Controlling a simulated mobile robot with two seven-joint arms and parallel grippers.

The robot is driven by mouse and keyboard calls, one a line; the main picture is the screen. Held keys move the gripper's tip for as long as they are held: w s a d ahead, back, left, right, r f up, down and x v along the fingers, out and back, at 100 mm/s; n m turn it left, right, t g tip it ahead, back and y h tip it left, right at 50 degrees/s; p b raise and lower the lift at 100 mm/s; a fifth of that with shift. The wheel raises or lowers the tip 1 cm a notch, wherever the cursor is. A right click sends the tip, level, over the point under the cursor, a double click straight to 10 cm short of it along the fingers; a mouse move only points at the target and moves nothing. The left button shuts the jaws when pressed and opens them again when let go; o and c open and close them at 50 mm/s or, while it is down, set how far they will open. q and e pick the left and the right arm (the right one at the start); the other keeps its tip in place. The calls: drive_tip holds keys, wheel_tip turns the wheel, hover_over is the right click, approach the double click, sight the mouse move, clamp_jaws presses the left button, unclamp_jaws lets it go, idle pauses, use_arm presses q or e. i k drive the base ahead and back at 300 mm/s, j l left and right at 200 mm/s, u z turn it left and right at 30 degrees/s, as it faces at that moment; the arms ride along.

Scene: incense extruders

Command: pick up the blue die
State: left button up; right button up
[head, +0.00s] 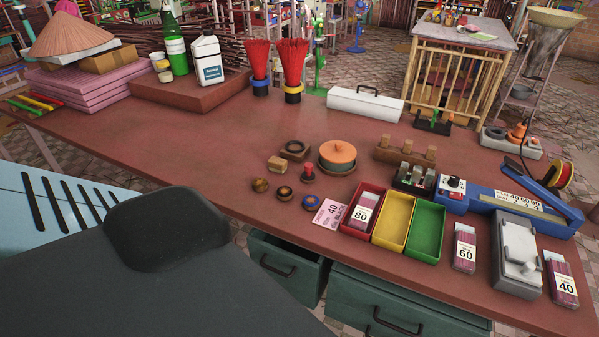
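The blue die (309,202) is a small round brown disc with a blue centre. It lies flat on the reddish-brown table (235,165), near its front edge. It is the rightmost of three similar discs; the middle disc (284,193) has a dark ring, and the left disc (261,185) is brown. Nothing covers the blue die. Neither of my grippers is in view.
A pink card (328,213) and red (351,230), yellow (393,221) and green (426,229) trays are right. The table's left middle is clear.

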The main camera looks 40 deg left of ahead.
sight(311, 201)
drive_tip(key=j, duration=0.95)
drive_tip(key=k+j, duration=0.15)
drive_tip(key=j, duration=0.8)
